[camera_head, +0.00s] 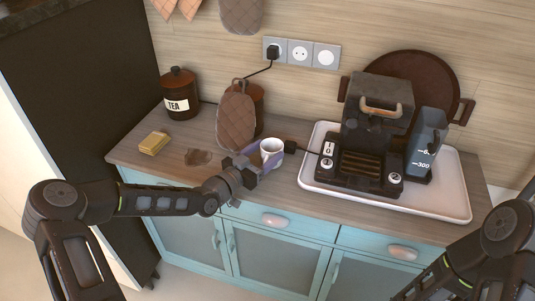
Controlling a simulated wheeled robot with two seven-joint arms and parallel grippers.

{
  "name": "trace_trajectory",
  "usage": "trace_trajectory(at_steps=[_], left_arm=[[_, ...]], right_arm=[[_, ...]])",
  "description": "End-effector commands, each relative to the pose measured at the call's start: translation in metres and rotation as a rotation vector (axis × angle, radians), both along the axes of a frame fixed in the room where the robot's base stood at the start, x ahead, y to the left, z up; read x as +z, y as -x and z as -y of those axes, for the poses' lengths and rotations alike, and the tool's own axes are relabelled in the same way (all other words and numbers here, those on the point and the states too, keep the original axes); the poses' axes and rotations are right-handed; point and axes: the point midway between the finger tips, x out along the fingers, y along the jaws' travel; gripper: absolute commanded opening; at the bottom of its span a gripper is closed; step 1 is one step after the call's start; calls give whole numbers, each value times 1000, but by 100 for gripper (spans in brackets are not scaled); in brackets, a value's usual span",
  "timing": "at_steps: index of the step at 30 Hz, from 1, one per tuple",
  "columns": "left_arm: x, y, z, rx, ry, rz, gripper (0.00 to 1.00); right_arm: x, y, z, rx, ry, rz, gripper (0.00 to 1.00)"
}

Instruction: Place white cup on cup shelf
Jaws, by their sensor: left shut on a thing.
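The white cup (271,147) is upright at the middle of the wooden counter, near its front half. My left gripper (262,158) is shut on the cup from its left and front side, with light purple fingers against it. I cannot tell whether the cup's base touches the counter, as the fingers hide part of it. I cannot make out which surface is the cup shelf. My right arm shows at the lower right, with its gripper outside the picture.
A black coffee machine (372,125) with a water tank (425,150) stands on a white tray (447,202) to the right. A brown oven mitt (236,122) leans behind the cup. A tea jar (180,95) and yellow block (154,143) are left. A cable runs near the cup.

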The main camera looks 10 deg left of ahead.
Motion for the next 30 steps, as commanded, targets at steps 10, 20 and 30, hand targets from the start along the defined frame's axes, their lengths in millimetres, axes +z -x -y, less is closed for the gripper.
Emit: trace_trajectory(at_steps=[10, 20, 30], left_arm=[[36, 0, 0, -1, -3, 6, 7], [91, 0, 0, 0, -3, 5, 7], [99, 0, 0, 0, 1, 2, 7]], right_arm=[[-6, -1, 0, 1, -2, 2, 57], [-12, -2, -1, 1, -3, 5, 57], [-12, -2, -1, 1, -3, 5, 57]])
